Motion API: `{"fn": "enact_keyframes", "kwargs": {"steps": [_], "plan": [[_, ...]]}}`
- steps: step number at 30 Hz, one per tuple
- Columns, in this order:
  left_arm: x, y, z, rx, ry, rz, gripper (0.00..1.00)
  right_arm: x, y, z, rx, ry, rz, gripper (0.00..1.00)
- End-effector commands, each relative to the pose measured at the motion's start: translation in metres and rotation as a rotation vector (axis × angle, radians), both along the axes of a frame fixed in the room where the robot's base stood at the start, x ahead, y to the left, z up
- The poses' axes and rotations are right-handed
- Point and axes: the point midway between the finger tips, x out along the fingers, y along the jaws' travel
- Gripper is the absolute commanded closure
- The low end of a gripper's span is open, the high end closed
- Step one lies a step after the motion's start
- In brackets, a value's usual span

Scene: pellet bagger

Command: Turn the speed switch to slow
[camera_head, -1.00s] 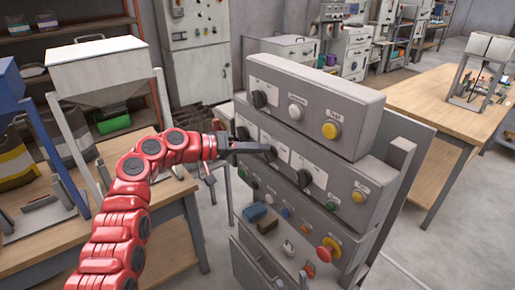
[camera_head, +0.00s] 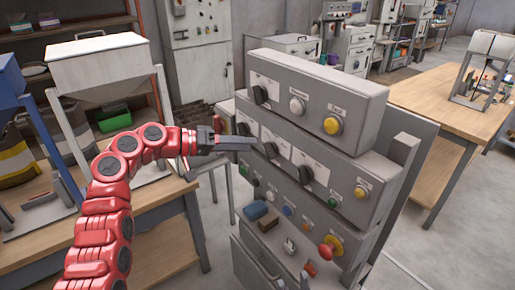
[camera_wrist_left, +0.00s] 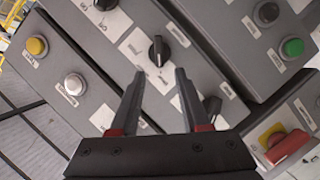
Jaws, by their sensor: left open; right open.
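The grey control box has several black rotary knobs; their labels are too small to read, so I cannot tell which one is the speed switch. A middle-row knob (camera_head: 270,150) is just beyond my left gripper (camera_head: 246,144) in the head view. In the left wrist view this appears to be the black knob (camera_wrist_left: 159,50) on a white plate, ahead of the gap between the fingers. My left gripper (camera_wrist_left: 160,75) is open and empty, with no clear contact. Another black knob (camera_wrist_left: 212,105) is partly hidden behind a finger. My right gripper is not in view.
Neighbouring controls include a top-row knob (camera_head: 260,94), a right-hand middle-row knob (camera_head: 306,175), a white button (camera_head: 297,107) and a yellow button (camera_head: 332,125). A red emergency button (camera_head: 326,252) is below. A wooden table (camera_head: 450,100) stands at right.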

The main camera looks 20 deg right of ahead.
Motion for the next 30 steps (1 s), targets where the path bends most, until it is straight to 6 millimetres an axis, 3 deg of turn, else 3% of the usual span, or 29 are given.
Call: {"fn": "enact_keyframes", "kwargs": {"steps": [6,13,19,30], "plan": [[-0.001,0.059,0.012,0.002,-0.005,0.005,0.54,0.0,0.0,-0.018,0.0,0.0,0.0,0.55],[-0.003,0.103,0.024,0.002,0.0,0.002,0.54,0.0,0.0,-0.026,0.0,0.0,0.0,0.55],[-0.005,0.116,0.029,0.002,0.001,-0.002,0.54,0.0,0.0,-0.027,0.0,0.0,0.0,0.55],[0.001,0.118,0.026,-0.005,0.002,0.018,0.54,0.0,0.0,-0.027,0.0,0.0,0.0,0.55]]}}
